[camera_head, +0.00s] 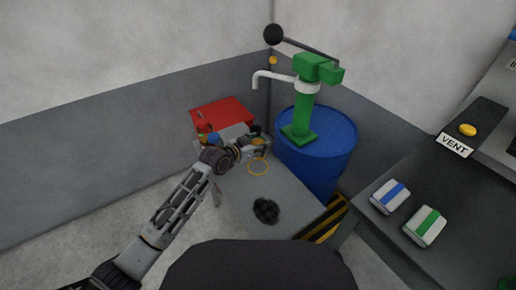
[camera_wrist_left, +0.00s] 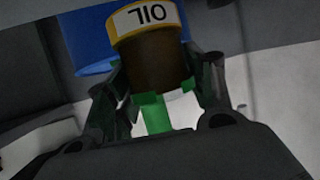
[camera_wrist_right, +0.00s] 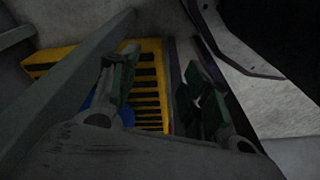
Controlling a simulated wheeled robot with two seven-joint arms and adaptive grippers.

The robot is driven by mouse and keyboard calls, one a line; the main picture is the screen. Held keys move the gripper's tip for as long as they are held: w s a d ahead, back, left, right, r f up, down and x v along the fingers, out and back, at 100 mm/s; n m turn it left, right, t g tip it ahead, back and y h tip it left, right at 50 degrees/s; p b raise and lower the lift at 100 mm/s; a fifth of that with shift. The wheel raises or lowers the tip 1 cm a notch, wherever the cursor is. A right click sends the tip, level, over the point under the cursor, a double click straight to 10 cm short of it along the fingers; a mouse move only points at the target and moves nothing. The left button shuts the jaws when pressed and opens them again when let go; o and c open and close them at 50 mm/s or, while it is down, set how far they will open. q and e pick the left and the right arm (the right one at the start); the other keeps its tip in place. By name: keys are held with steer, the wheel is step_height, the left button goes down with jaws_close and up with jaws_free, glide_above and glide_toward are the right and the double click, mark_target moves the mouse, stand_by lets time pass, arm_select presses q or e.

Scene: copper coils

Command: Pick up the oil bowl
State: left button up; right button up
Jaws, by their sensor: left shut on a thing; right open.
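The oil bowl (camera_wrist_left: 150,55) is a dark brown round vessel with a yellow rim band and a white label reading OIL, upside down in the left wrist view. My left gripper (camera_wrist_left: 157,85) is shut on it, one finger on each side. In the head view my left gripper (camera_head: 258,147) is over the far part of the grey table, and the bowl is small and partly hidden there. My right gripper (camera_wrist_right: 160,85) is open and empty in the right wrist view, above a yellow-and-black striped area; it is not in the head view.
A blue drum (camera_head: 330,150) with a green pump (camera_head: 302,110) stands right of my left gripper. A red box (camera_head: 222,113) is behind. A dark counter with two packs is right.

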arm_select(q)
steer(key=shift+r, duration=1.2)
arm_select(e)
steer(key=shift+d+f, duration=0.2)
steer(key=shift+f, duration=0.65)
arm_select(q)
steer(key=shift+f, duration=0.1)
arm_select(e)
steer(key=shift+s, duration=0.1)
